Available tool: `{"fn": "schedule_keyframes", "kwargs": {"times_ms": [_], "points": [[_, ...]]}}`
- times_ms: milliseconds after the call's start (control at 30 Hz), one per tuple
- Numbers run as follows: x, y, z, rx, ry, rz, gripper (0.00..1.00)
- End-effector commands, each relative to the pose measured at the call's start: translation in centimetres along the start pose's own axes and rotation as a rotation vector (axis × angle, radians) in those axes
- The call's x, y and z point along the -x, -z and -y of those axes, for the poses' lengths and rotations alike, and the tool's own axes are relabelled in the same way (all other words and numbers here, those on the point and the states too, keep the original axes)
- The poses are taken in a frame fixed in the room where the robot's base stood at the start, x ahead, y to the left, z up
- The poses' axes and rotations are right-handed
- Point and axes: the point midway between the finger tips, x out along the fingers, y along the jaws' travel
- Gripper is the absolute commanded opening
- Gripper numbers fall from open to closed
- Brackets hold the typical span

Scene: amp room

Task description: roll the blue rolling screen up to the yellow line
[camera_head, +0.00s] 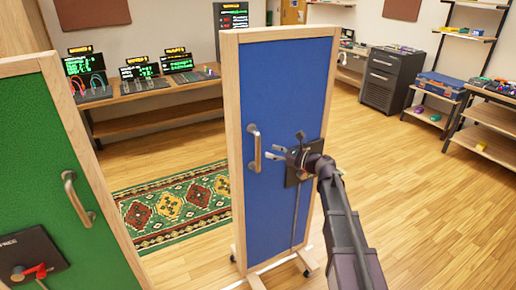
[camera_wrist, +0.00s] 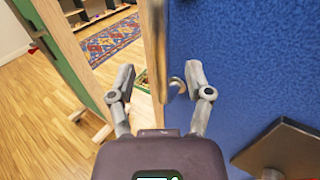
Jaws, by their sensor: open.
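The blue rolling screen (camera_head: 285,95) stands upright in a wooden frame on small casters. Its metal bar handle (camera_head: 256,148) is upright on the left part of the blue panel. My gripper (camera_head: 276,153) is open just right of the handle and in front of the panel. A pale line crosses the floor under the screen; I cannot make out a yellow line.
A green screen (camera_head: 95,165) with a metal handle stands close at the left. A patterned rug (camera_head: 180,208) lies behind, before a bench (camera_head: 155,88) with several devices. Shelves stand at the right. The wooden floor (camera_head: 400,180) right of the blue screen is clear.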

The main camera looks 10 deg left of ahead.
Motion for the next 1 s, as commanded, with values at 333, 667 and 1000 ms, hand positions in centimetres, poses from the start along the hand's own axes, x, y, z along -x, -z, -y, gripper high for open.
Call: {"fn": "schedule_keyframes", "kwargs": {"times_ms": [333,667,1000], "points": [[-4.9,0.0,0.1,0.0,-0.001,0.0,0.65],[-6.3,0.0,0.0,0.0,0.001,0.0,0.65],[-6.2,0.0,0.0,0.0,0.0,0.0,0.32]]}}
